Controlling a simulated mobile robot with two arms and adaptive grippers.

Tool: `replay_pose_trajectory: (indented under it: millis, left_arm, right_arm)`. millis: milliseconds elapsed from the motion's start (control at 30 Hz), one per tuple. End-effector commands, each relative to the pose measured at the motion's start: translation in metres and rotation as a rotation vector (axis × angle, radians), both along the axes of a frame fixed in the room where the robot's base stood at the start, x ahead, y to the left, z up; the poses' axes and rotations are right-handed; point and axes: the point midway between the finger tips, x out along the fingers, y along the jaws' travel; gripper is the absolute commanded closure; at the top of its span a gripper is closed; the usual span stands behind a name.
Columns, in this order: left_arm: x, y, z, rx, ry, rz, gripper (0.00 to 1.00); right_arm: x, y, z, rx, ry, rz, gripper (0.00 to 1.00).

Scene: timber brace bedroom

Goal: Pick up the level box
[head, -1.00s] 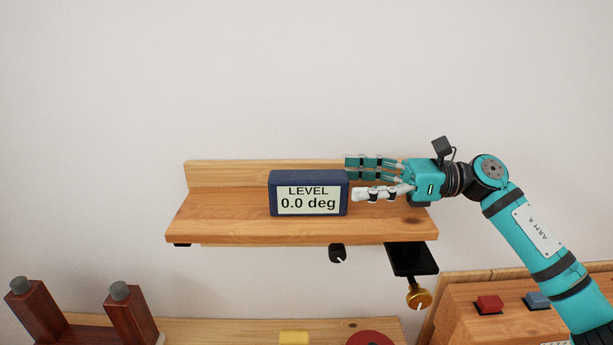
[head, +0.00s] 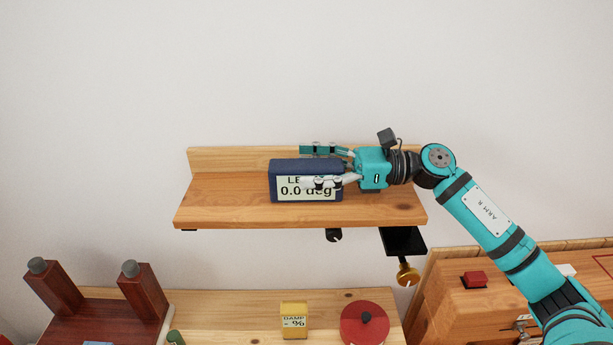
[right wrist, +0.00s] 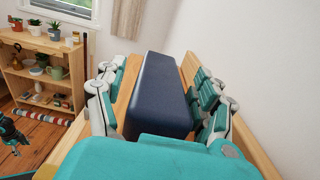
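The level box (head: 283,168) is dark blue with a pale display reading "LEVEL 0.0 deg". It sits upright on a wooden wall shelf (head: 217,203). My right gripper (head: 308,166) reaches in from the right, one finger set in front of the display and the other behind the box. In the right wrist view, the box (right wrist: 158,95) lies between the spread fingers, with strips of wood showing on both sides of it. The gripper is open around the box. The front finger hides part of the display.
A black bracket (head: 402,240) with a brass knob hangs under the shelf's right end. Below are a yellow box (head: 294,320), a red disc (head: 364,325) and dark red wooden posts (head: 146,295). A back ledge (head: 240,159) runs behind the level box.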

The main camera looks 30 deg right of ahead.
Motion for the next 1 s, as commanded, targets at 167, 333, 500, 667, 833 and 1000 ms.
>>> replay_pose_trajectory:
  millis: [167,333,500,667,833,1000]
  left_arm:
    - [0.002,0.000,0.000,0.000,-0.003,0.001,0.43]
    - [0.004,0.000,0.000,0.000,-0.006,0.001,0.43]
    - [0.005,0.000,0.000,-0.001,-0.008,0.001,0.43]
    - [0.006,0.000,0.000,-0.001,-0.009,0.001,0.43]
    - [0.006,0.000,-0.002,-0.001,-0.009,0.001,0.43]
    - [0.006,0.000,-0.009,-0.001,-0.009,0.000,0.43]
  right_arm:
    - [0.000,0.000,0.000,0.000,0.000,0.000,0.55]
    - [0.000,0.000,0.000,-0.001,0.000,0.000,0.77]
    - [0.000,0.000,0.000,-0.001,0.000,0.000,0.98]
    - [0.000,-0.001,0.001,0.000,-0.001,0.000,1.00]
    - [0.000,-0.001,0.003,0.000,-0.003,0.000,1.00]
    - [0.000,-0.001,0.013,-0.002,-0.006,0.000,1.00]
